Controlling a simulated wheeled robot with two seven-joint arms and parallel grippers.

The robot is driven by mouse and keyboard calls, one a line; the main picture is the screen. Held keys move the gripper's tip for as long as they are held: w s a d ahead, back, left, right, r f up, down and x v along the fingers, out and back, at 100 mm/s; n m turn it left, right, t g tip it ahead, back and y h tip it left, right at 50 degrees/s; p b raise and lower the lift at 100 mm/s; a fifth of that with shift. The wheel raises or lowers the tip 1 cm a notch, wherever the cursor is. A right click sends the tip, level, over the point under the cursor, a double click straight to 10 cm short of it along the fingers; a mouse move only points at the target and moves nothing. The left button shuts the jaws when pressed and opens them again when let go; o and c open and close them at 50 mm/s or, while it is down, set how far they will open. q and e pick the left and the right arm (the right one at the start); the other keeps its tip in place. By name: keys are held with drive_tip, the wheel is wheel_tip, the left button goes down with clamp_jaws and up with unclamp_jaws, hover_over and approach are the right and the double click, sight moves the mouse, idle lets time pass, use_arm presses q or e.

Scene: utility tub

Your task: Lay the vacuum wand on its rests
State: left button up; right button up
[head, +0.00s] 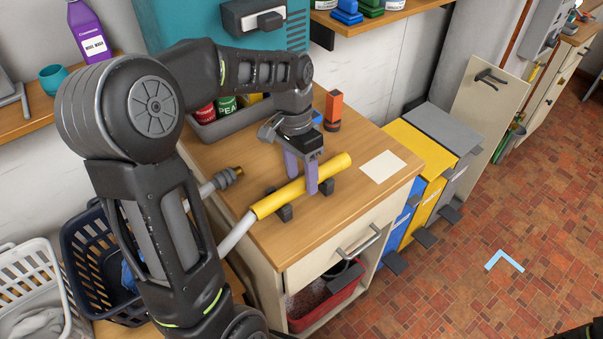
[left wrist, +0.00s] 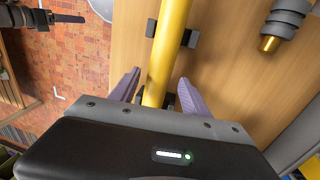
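The vacuum wand is a yellow tube (head: 274,202) with a grey lower section (head: 236,234) that reaches past the counter's left edge. It lies across two dark rests, a nearer one (head: 285,213) and a farther one (head: 327,187). Whether it is fully seated cannot be told. My left gripper (head: 302,189) points down with its purple fingers on either side of the yellow tube. In the left wrist view the left gripper (left wrist: 158,88) shows gaps between both fingers and the wand (left wrist: 170,45). One rest (left wrist: 188,39) shows there too.
A grey fitting with a brass tip (head: 228,178) lies on the wooden counter (head: 260,155), left of the wand. A white card (head: 383,166) and an orange-and-black item (head: 333,110) are also on it. Coloured bins (head: 425,140) stand to the right. Baskets (head: 30,285) are at lower left.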

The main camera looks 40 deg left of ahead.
use_arm(q)
wheel_tip(320, 180, up, 8)
drive_tip(key=a, duration=0.1)
drive_tip(key=shift+w+b, duration=0.2)
drive_tip(key=shift+b, duration=0.15)
drive_tip(key=shift+f, duration=0.15)
idle(0.5)
